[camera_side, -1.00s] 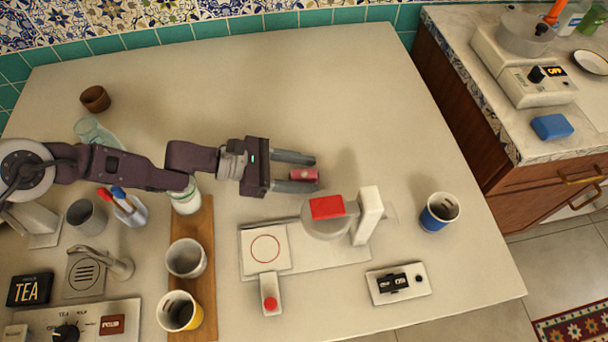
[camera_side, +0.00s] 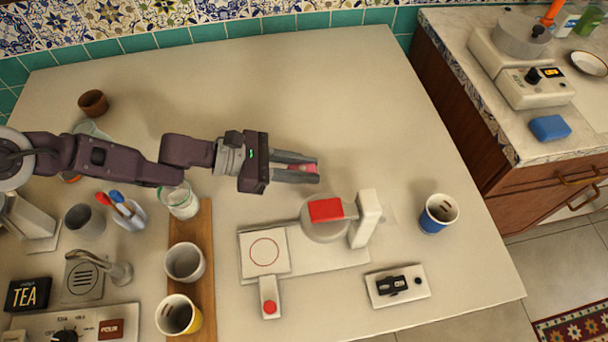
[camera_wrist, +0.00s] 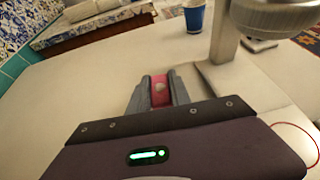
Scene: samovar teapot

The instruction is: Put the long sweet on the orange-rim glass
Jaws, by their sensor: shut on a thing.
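My gripper (camera_side: 318,169) is shut on a small pink sweet (camera_side: 299,167), whose ends are partly hidden by the fingers. In the wrist view the pink sweet (camera_wrist: 159,88) sits between the two grey fingertips. It is over or on the bare table behind the red-topped stand; I cannot tell whether it is lifted. A small orange patch (camera_side: 70,179) shows at the left just below my arm, mostly hidden; I cannot tell whether it is the orange-rim glass. A pale glass (camera_side: 91,129) stands behind my arm, partly covered.
The red-topped stand (camera_side: 366,217) is just in front of my gripper. A wooden board (camera_side: 206,230) holds a greenish glass (camera_side: 180,199), a white cup (camera_side: 185,262) and a yellow cup (camera_side: 178,316). A blue cup (camera_side: 438,213) stands at right.

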